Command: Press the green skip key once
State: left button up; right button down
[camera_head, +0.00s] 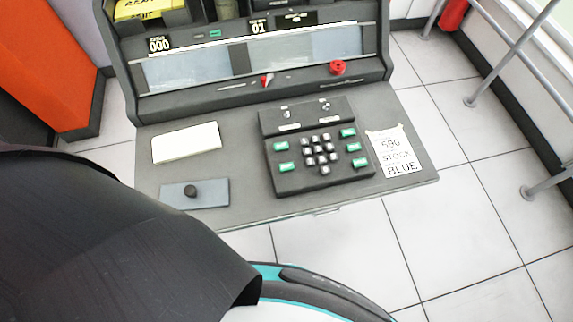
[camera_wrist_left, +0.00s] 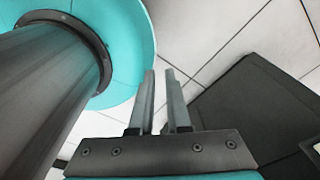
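A keypad block (camera_head: 318,175) stands on the console's desk in the head view. It carries pale number keys (camera_head: 320,150) in the middle and several green keys. Two green keys are on its left side, an upper one (camera_head: 281,146) and a lower one (camera_head: 287,167). Others are in a column on its right side, top (camera_head: 347,132), middle (camera_head: 353,147) and bottom (camera_head: 359,162). Their labels are too small to read, so I cannot tell which is skip. My left gripper (camera_wrist_left: 162,75) is open and empty in the left wrist view, away from the keys. My right gripper is not in view.
A note (camera_head: 395,152) reading "590 STOCK BLUE" lies right of the keypad. A white card (camera_head: 186,142) and a blue-grey plate (camera_head: 205,199) with a dark knob lie left. A red knob (camera_head: 337,67) is on the console behind. Railings (camera_head: 510,60) stand at the right.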

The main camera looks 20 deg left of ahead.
pick_arm(q)
grip_shut()
dwell(1.1)
jog(key=shift+s+a, duration=0.1)
jog(key=shift+a, duration=0.05)
